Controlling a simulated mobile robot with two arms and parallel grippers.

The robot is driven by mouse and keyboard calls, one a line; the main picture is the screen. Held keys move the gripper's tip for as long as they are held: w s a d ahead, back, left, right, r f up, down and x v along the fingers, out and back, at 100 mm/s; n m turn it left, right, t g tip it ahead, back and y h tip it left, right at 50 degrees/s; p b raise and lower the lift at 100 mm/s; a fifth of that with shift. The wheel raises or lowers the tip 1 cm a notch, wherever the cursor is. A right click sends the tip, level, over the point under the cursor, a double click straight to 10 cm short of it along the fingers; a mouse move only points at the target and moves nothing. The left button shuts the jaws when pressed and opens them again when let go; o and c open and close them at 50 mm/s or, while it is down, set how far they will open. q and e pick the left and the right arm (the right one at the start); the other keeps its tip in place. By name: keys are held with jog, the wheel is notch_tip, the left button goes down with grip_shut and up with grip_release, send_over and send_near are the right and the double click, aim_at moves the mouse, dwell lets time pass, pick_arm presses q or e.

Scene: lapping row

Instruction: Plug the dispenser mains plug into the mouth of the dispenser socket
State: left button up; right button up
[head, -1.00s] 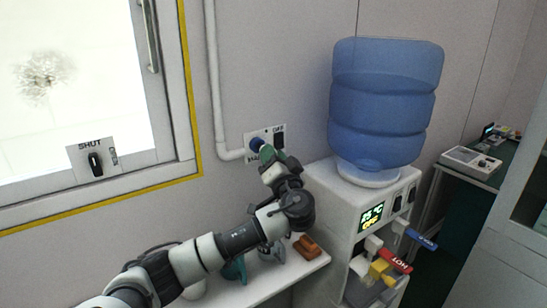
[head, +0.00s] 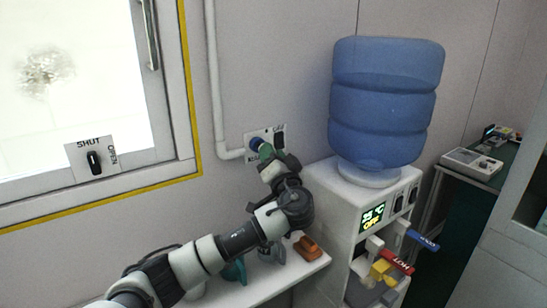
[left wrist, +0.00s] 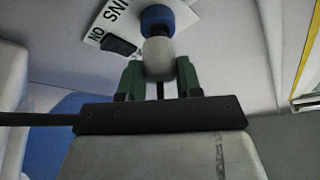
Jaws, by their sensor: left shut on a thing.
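The blue dispenser socket (head: 256,143) sits on a white plate on the wall, left of the water dispenser. It also shows in the left wrist view (left wrist: 157,17). My left gripper (head: 266,153) is at the socket, its green fingers (left wrist: 159,80) shut on the pale grey mains plug (left wrist: 158,59). The plug's far end lines up with the blue socket and overlaps its lower edge in the wrist view. I cannot tell how deep it sits, if at all. In the head view the fingers hide the plug. My right gripper is not in view.
The water dispenser (head: 333,195) with a blue bottle (head: 386,105) stands right of my arm. A white shelf (head: 290,275) below holds an orange-brown thing (head: 307,247) and a teal one (head: 235,271). A dark switch (head: 279,139) is beside the socket, a pipe (head: 213,80) to its left.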

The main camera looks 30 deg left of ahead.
pick_arm(q)
jog(key=shift+w+a+b, duration=0.2)
jog(key=shift+a+b, duration=0.05)
jog(key=shift+a, duration=0.25)
jog(key=shift+w+a+b, duration=0.15)
jog(key=shift+a+b, duration=0.1)
jog(key=shift+a, duration=0.25)
jog(key=o, duration=0.6)
jog(key=shift+r, duration=0.1)
jog(key=o, duration=0.4)
jog(key=b+v, duration=0.2)
jog(key=v, duration=0.8)
jog(key=shift+s+d+f+b, duration=0.15)
jog(key=shift+d+f+b, duration=0.1)
jog(key=shift+f+b, duration=0.1)
